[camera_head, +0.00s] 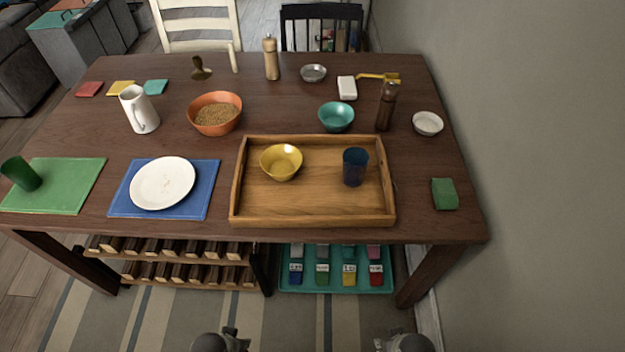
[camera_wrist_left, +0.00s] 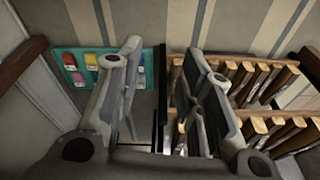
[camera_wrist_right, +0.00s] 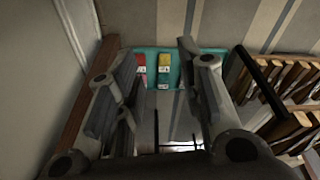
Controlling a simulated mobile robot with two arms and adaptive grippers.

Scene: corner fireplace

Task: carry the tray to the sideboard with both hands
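The wooden tray (camera_head: 312,218) lies flat on the dark table near its front edge. A yellow bowl (camera_head: 281,162) and a dark blue cup (camera_head: 355,167) stand in it. My left gripper (camera_head: 222,338) and my right gripper (camera_head: 402,343) show only in part at the bottom of the head view, in front of the table and apart from the tray. In the left wrist view my left gripper (camera_wrist_left: 165,75) has its fingers spread with nothing between them. In the right wrist view my right gripper (camera_wrist_right: 158,75) is likewise open and empty. I cannot identify a sideboard.
On the table (camera_head: 290,233), a white plate (camera_head: 162,183) on a blue mat (camera_head: 205,190) lies left of the tray. A green block (camera_head: 444,194) lies to its right. A wall (camera_head: 540,150) stands at right.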

